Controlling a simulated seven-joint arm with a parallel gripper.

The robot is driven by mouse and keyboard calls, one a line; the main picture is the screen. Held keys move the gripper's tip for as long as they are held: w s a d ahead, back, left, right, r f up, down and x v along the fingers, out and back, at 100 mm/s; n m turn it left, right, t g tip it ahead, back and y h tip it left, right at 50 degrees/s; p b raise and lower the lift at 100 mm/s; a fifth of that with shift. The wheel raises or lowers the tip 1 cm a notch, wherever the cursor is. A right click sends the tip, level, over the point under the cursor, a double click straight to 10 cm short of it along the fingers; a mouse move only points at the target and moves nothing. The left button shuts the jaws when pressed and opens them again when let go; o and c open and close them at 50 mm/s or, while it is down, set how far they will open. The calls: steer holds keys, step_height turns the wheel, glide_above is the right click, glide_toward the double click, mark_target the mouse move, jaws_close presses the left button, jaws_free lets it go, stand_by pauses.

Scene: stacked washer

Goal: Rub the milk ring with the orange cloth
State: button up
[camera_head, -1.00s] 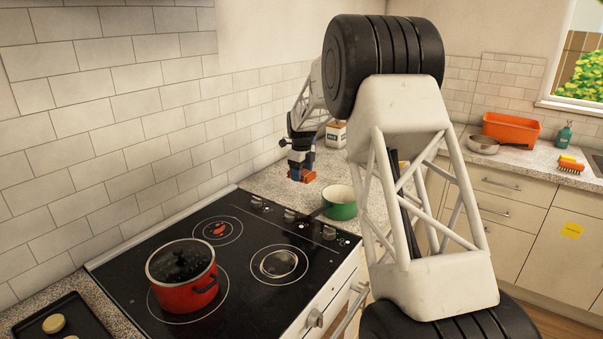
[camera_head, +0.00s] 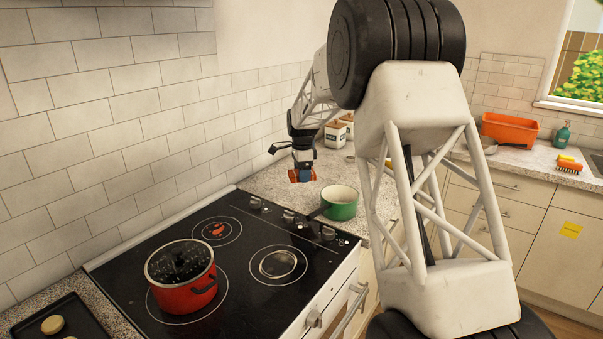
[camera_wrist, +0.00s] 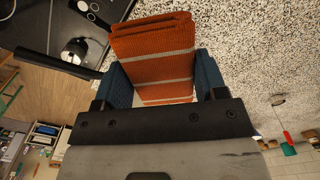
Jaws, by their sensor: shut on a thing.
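My gripper (camera_head: 302,173) is above the counter between the stove and the back wall, left of and beyond the green pot. It is shut on the orange cloth (camera_wrist: 155,45), a folded cloth with pale stripes, held between the blue fingers in the wrist view. The cloth also shows as a small orange patch in the head view (camera_head: 294,176). The cloth appears clear of the counter. A pale ring-shaped mark (camera_head: 279,264) lies on the right-hand burner of the black cooktop; it may be the milk ring, but I cannot be sure.
Canisters (camera_head: 335,135) stand behind. My arm hides part of the right counter.

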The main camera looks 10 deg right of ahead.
steer(key=n, duration=0.1)
steer(key=s+n, duration=0.1)
steer(key=n, duration=0.2)
steer(key=shift+s+r+n, duration=0.3)
steer(key=shift+s+r, duration=0.1)
steer(key=shift+s+r+n, duration=0.35)
steer(key=shift+s+n, duration=0.45)
steer(key=shift+n, duration=1.25)
steer(key=shift+s+r+n, duration=0.35)
steer(key=shift+s+n, duration=0.5)
steer(key=shift+n, duration=1.25)
steer(key=shift+s+r+n, duration=0.35)
steer(key=shift+s+n, duration=0.45)
steer(key=shift+n, duration=1.25)
steer(key=shift+s, duration=0.15)
